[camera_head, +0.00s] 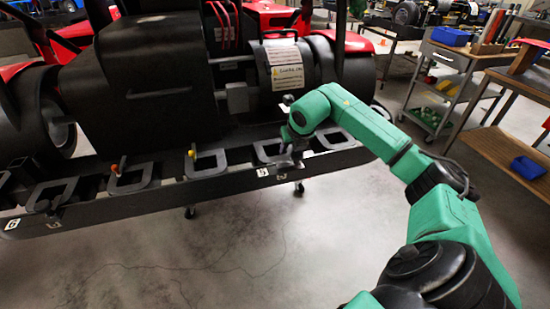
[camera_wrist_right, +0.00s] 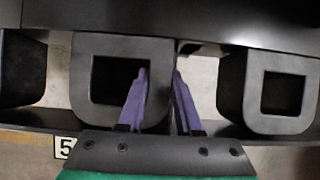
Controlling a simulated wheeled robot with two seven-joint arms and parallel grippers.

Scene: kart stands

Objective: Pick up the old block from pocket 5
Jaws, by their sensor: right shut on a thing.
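The dark grey block with a square opening (camera_wrist_right: 88,75) sits in the rail pocket by the white "5" label (camera_wrist_right: 64,147) in the right wrist view. In the head view it is the grey frame (camera_head: 263,151) just left of my right gripper (camera_head: 291,160). In the wrist view the gripper's purple fingers (camera_wrist_right: 160,80) straddle the block's right side wall, one at the opening and one in the gap beside it. The gripper is shut on this wall. The block looks seated in the rail. My left gripper is not in view.
The black rail (camera_head: 225,183) runs across the front of the kart stand, with several similar grey frames. A neighbouring block (camera_wrist_right: 277,115) stands close to the right in the wrist view. The kart's dark body (camera_head: 150,80) rises behind the rail. The floor in front is clear.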

